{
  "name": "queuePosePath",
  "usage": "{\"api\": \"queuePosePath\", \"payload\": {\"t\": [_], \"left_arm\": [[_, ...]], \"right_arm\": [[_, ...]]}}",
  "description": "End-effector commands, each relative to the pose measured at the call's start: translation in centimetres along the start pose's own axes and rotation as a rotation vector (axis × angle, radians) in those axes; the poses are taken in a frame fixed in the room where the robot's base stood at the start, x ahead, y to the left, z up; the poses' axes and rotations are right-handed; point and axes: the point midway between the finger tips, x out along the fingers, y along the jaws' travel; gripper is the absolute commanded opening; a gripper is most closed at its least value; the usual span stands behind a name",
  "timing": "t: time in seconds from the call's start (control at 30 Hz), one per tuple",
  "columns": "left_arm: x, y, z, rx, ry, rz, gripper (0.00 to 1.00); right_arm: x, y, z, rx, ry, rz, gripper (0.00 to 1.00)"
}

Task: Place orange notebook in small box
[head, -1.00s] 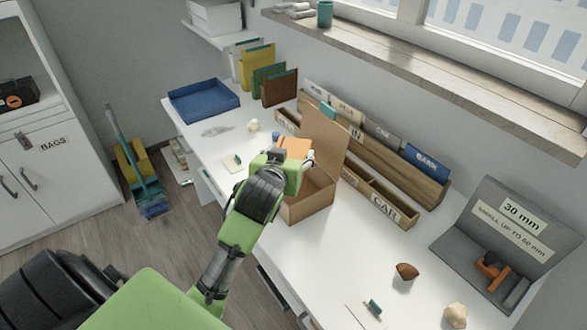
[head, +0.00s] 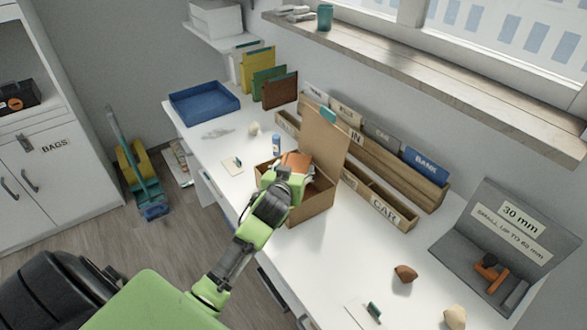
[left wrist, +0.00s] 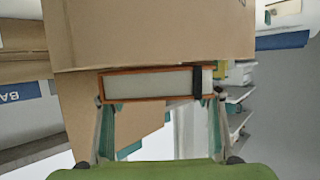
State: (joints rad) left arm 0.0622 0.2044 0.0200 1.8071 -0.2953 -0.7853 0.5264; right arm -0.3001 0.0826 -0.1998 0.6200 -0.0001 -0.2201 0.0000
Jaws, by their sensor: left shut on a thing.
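The orange notebook (head: 299,160) is held by my left gripper (head: 287,174) over the open top of the small cardboard box (head: 317,207). The box stands on the white desk with a tall flap (head: 326,142) upright at its back. In the left wrist view the notebook (left wrist: 150,85) shows edge-on, with an orange cover, pale pages and a dark band, between the two fingers. Brown cardboard (left wrist: 150,35) fills the view beyond it. The gripper hides part of the notebook's lower end and of the box opening, so I cannot tell how deep the notebook sits. My right gripper is not in view.
A wooden file organizer (head: 400,170) with labelled folders stands behind the box. A blue tray (head: 204,102) is at the far left, and a small blue bottle (head: 276,144) stands near the box. A grey stand (head: 507,235) is at the right.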

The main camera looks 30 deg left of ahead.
Motion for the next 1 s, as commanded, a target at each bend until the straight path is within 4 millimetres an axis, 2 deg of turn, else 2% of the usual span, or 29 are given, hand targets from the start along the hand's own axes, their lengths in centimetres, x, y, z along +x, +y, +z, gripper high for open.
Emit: {"api": "queuePosePath", "payload": {"t": [0.17, 0.2, 0.27, 0.67, 0.87, 1.0], "left_arm": [[0.2, 0.0, 0.3, -0.001, 0.001, 0.000, 0.34], [0.2, 0.0, 0.3, 0.000, 0.000, 0.000, 0.64], [0.1, 0.0, 0.3, 0.000, 0.000, 0.000, 0.75], [-0.1, 0.0, -0.2, 0.000, 0.001, 0.000, 0.75], [-2.7, 0.0, 0.0, -0.002, 0.001, 0.001, 0.75], [-5.6, 0.0, 0.0, -0.002, 0.001, 0.001, 0.75]], "right_arm": [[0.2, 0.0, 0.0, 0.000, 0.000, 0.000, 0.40], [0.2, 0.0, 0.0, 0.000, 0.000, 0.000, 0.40], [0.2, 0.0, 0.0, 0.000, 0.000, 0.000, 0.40], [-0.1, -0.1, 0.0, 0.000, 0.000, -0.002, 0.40], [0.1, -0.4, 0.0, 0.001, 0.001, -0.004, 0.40], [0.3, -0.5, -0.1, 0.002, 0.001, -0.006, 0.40]]}}
